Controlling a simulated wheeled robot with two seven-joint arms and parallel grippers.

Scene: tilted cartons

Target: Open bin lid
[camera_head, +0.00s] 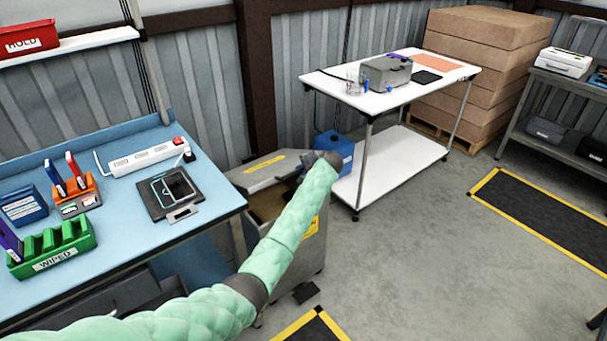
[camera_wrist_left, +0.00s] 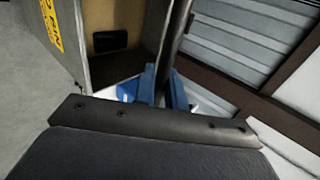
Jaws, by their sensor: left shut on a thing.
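The grey bin (camera_head: 312,252) stands on the floor between the blue bench and the white cart. Its lid (camera_head: 247,178), with a yellow label, is tilted up, and the tan inside shows below it. In the left wrist view the bin (camera_wrist_left: 92,70) is at the left with part of its yellow label. My left gripper (camera_wrist_left: 163,86) has its blue fingers shut on a dark edge of the lid (camera_wrist_left: 179,35). In the head view the green-sleeved left arm reaches across the bin's front, and the fingers are largely hidden at the wrist. My right gripper is not in view.
The blue bench (camera_head: 120,215) holds a green rack (camera_head: 52,248), a power strip and a tablet. The white cart (camera_head: 405,155) stands just right of the bin. A blue box (camera_head: 335,145) sits behind my wrist. Grey floor to the right is mostly free.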

